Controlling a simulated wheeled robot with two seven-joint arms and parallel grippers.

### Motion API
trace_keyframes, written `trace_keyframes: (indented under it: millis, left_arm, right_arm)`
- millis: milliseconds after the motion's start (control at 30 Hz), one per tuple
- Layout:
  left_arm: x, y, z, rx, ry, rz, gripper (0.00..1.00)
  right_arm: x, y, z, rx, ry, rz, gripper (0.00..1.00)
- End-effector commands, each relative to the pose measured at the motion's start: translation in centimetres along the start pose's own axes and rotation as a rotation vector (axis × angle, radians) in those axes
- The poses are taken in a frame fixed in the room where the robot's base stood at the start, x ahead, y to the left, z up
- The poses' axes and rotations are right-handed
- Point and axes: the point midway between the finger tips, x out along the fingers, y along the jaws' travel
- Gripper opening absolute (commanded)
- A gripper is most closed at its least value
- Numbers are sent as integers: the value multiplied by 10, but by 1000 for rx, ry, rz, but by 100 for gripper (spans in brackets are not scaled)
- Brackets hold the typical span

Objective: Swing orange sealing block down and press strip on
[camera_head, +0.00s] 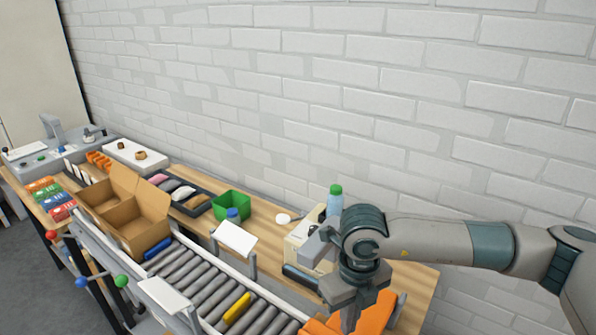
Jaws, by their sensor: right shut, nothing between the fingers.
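My right gripper (349,318) comes in from the right, points down and is shut and empty. Orange surfaces (378,314) show behind and beside it at the bottom edge of the picture, partly hidden by the gripper and cut off by the frame. I take them to be the orange sealing block; whether the gripper touches it, I cannot tell. An open cardboard box (151,232) stands with its flaps up at the far end of the rollers. No strip can be made out. My left gripper is out of view.
A roller conveyor (205,283) with a yellow roller (237,308) runs along the bench. Behind it stand a green bin (231,204), a green-capped bottle (335,200) and a beige device (300,240) close to my right wrist. A white brick wall (330,90) bounds the back.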

Motion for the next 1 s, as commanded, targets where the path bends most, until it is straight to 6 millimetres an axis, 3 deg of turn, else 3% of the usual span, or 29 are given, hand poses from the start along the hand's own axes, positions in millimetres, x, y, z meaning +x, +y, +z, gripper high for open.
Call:
trace_keyframes:
  millis: [500, 1000]
  left_arm:
    - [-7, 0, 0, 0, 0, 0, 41]
    - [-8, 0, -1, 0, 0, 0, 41]
  right_arm:
    - [-30, 0, 0, 0, -1, 0, 0]
    - [-34, 0, 0, 0, 0, 0, 0]
